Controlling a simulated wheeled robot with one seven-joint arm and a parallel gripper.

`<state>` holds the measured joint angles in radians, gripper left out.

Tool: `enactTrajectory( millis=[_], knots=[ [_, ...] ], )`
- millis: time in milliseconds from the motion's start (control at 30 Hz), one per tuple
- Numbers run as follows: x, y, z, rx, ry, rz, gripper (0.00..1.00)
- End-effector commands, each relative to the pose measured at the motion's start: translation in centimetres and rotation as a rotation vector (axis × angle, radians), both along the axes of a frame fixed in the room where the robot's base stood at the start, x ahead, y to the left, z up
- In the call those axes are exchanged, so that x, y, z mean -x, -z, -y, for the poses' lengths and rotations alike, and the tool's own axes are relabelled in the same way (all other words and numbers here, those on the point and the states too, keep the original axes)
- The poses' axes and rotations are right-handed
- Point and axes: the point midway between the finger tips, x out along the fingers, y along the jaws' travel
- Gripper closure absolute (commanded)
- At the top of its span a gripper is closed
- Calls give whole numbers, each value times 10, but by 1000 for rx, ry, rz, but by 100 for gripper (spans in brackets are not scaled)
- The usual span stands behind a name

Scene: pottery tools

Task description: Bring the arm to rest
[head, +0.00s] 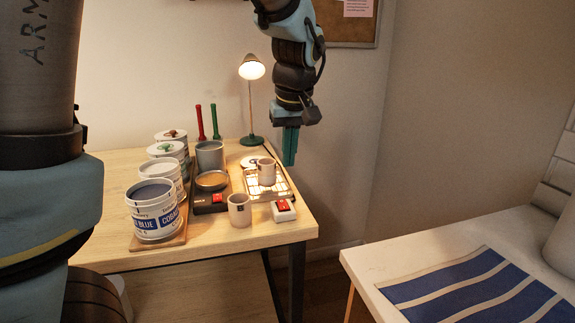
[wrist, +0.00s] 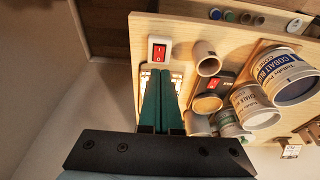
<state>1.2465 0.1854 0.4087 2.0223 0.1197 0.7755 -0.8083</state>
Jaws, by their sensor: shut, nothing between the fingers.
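My gripper (head: 290,147) hangs pointing down in the head view, above the right side of the wooden table (head: 240,237). Its teal fingers are shut together with nothing between them. In the wrist view the closed gripper fingers (wrist: 160,85) extend over the lit wire rack and hide most of it. The fingers look apart from the things on the table.
Under the gripper are a cup on a rack (head: 283,186), a white box with a red switch (head: 283,211) and a grey cup (head: 239,210). Glaze tubs (head: 153,222) stand left; a lit lamp (head: 251,68) stands behind. A second table (head: 390,262) is at right.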

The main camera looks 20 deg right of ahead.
Motion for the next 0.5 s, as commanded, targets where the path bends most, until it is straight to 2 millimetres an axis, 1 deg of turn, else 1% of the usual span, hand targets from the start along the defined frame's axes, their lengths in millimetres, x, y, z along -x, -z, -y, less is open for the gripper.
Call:
enactTrajectory(
  millis=[433,500],
  knots=[
    [0,-1,0,0,0,0,100],
    [-1,0,-3,-1,-1,-2,100]
  ],
)
